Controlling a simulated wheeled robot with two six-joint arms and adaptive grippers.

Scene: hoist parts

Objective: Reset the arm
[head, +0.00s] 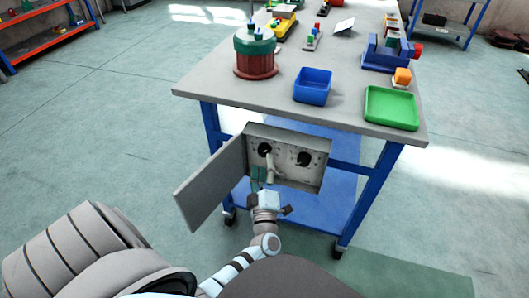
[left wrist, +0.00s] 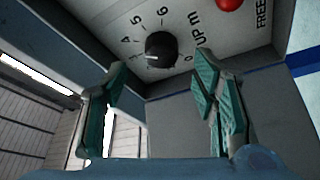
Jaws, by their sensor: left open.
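My left gripper (head: 258,180) is in front of the open control box (head: 310,178) under the table edge. Its fingers are spread and nothing is between them. In the left wrist view the gripper (left wrist: 160,110) has its green fingertips on either side of a black dial (left wrist: 160,48), apart from it. The dial is on a grey panel (left wrist: 205,35) with numbers and "upm" around it. A red button (left wrist: 229,4) shows beside it at the top edge. In the head view, the box holds two black knobs, one at right (head: 304,159). My right gripper is not in view.
The box's grey door (head: 212,185) stands open to the left, close to my left arm. The grey table (head: 345,105) carries a green-and-red round part (head: 255,58), a blue bin (head: 312,88), a green tray (head: 391,107) and a blue vise-like part (head: 390,55). Floor at left is clear.

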